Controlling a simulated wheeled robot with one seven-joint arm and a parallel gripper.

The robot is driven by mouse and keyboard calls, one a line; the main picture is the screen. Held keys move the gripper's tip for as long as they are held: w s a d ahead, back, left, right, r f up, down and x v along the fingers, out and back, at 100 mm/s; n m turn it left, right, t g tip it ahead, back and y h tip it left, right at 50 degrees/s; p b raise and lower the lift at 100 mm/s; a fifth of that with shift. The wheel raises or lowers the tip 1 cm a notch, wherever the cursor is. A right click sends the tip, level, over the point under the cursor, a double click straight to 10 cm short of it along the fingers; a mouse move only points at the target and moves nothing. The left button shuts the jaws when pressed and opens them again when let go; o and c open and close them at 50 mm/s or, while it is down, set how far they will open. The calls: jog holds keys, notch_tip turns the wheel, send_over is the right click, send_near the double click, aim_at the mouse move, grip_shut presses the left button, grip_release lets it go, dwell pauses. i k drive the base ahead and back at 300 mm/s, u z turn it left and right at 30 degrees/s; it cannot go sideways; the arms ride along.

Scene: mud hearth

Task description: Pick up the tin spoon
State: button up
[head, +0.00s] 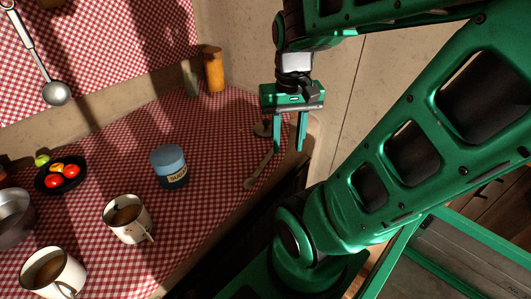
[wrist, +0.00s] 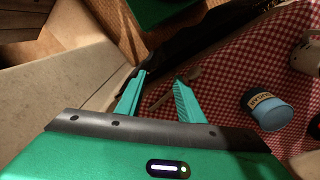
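The tin spoon (head: 259,171) lies on the red-checked cloth near the counter's right edge in the head view, its bowl toward the bottom left. My gripper (head: 289,149) points down, just up and to the right of the spoon in the head view. Its two fingers are spread with nothing held between them; they also show in the wrist view (wrist: 160,80).
A blue-lidded sugar jar (head: 169,168) stands left of the spoon. Two mugs (head: 127,224), a dark plate of vegetables (head: 48,184) and a metal pot (head: 12,222) are further left. A ladle (head: 55,92) hangs on the wall. An orange bottle (head: 214,72) stands at the back.

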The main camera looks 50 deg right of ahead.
aim_at(249, 183)
jog(key=z, duration=1.85)
jog(key=k, duration=1.45)
jog(key=u, duration=0.95)
jog(key=i, duration=1)
jog(key=z, duration=0.05)
